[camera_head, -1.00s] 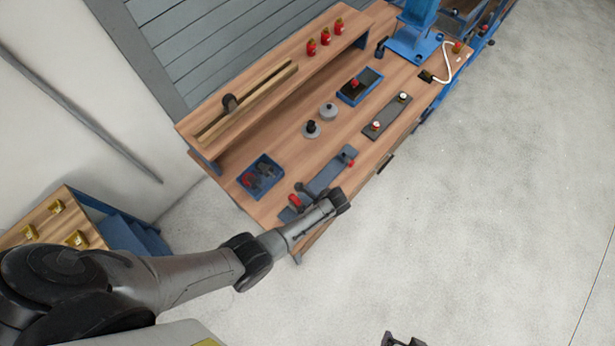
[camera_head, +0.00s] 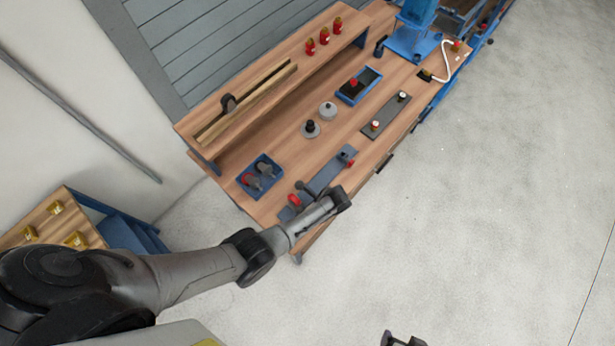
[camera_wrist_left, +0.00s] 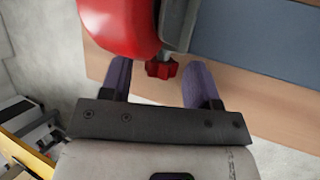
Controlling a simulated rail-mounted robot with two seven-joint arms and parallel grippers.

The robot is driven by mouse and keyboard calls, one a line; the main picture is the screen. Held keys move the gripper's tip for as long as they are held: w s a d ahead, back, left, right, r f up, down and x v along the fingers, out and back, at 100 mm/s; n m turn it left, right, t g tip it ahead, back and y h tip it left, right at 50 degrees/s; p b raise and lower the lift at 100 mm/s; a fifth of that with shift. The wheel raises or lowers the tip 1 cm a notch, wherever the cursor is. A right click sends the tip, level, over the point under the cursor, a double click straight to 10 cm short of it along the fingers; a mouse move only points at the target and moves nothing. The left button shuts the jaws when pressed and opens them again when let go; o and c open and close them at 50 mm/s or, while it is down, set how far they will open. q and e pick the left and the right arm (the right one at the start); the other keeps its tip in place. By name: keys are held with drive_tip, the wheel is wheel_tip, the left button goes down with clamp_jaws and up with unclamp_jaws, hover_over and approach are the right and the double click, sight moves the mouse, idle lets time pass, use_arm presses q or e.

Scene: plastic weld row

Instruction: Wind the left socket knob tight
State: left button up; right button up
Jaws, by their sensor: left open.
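In the left wrist view a small red star-shaped knob (camera_wrist_left: 161,69) sits under a grey metal part. My left gripper (camera_wrist_left: 158,66) is open, with one dark purple finger on each side of the knob and a gap to both. A large rounded red body (camera_wrist_left: 118,22) is just beyond the left finger. In the head view the long grey fixture (camera_head: 328,172) lies near the table's front edge, with a red part (camera_head: 295,200) at its near end. My left arm's wrist hides part of this end. A dark tip at the bottom edge appears to be my right gripper (camera_head: 401,341).
A blue tray (camera_head: 247,189) with grey and red parts stands left of the fixture. A dark plate (camera_head: 388,115) with two knobs lies farther right. A raised wooden shelf (camera_head: 202,142) runs along the back of the wooden table. The floor in front is clear.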

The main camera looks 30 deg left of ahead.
use_arm(q)
drive_tip(key=p+v, duration=0.1)
drive_tip(key=v, duration=1.2)
drive_tip(key=shift+w+r+p, duration=0.15)
drive_tip(key=shift+r+p, duration=0.15)
use_arm(e)
drive_tip(key=shift+r, duration=0.8)
use_arm(q)
drive_tip(key=shift+d, duration=0.1)
